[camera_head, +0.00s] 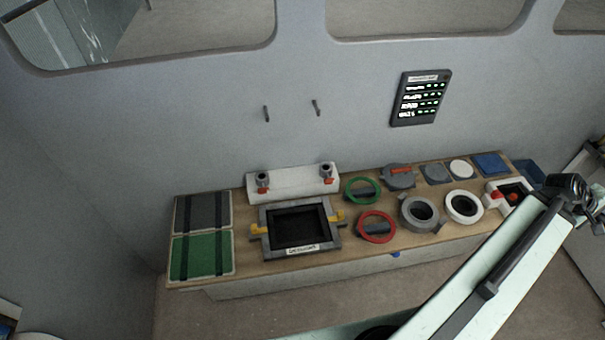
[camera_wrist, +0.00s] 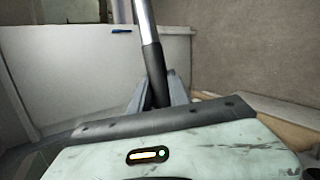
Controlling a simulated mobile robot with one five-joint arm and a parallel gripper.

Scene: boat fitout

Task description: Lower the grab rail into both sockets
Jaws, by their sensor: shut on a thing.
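The white socket block (camera_head: 294,184) stands at the back left of the worktop in the head view. It carries a left socket (camera_head: 262,178) and a right socket (camera_head: 326,171), both short grey cylinders with orange-red parts beside them. In the wrist view my gripper (camera_wrist: 161,91) is shut on the grab rail (camera_wrist: 147,32), a silver bar with a black lower part. The rail rises between the grey fingers and leans slightly left; its upper end is out of view. I cannot make out the rail or my fingertips in the head view.
The wooden worktop (camera_head: 190,281) holds a grey-framed black hatch (camera_head: 299,226), a green ring (camera_head: 362,190), a red ring (camera_head: 376,226) and green and grey panels. Two pegs and a lit panel (camera_head: 420,97) are on the wall. My arm crosses the lower right.

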